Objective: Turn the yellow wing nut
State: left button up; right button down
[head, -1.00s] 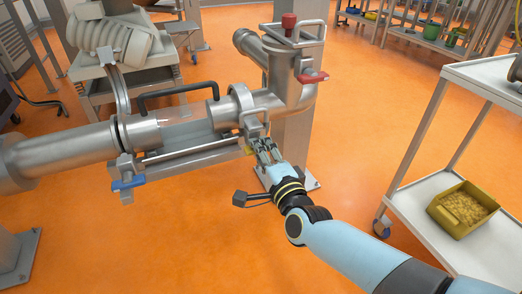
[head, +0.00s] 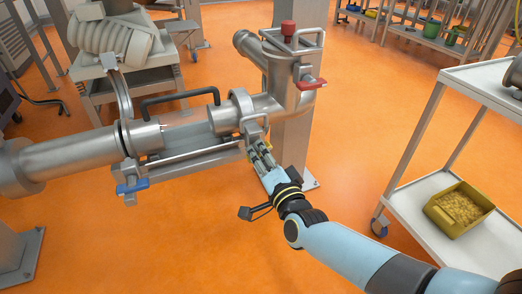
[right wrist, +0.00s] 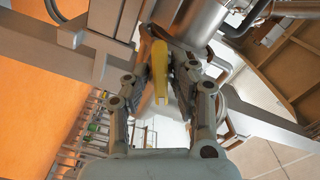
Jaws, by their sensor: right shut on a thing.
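The yellow wing nut (right wrist: 159,70) shows in the middle of the right wrist view, between the fingers of my right gripper (right wrist: 160,78). In the head view my right gripper (head: 256,147) is at the clamp below the right end of the pipe's clear section, and only a little yellow shows there. The right gripper is shut on the wing nut. In the head view its fingers hide most of the nut. My left gripper is not in view.
A blue handle (head: 132,187) and a red handle (head: 312,84) stick out from the steel pipework. A white cart (head: 440,200) with a yellow bin (head: 460,209) stands to the right. Orange floor is open between the cart and the pipe.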

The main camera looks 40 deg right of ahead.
jog(key=n+p, duration=0.2)
jog(key=n, duration=0.4)
jog(key=shift+r, duration=0.15)
jog(key=n+p, duration=0.2)
jog(key=n, duration=0.4)
jog(key=shift+n, duration=0.4)
jog(key=n+p, duration=0.1)
jog(key=n, duration=0.8)
jog(key=shift+p, duration=0.4)
jog(key=shift+s+a+f+n, duration=0.1)
jog(key=shift+f+n, duration=0.1)
jog(key=shift+n, duration=0.2)
jog(key=c, duration=1.4)
grip_release()
jog(key=shift+o, duration=0.4)
jog(key=v, duration=1.1)
jog(key=shift+s, duration=0.4)
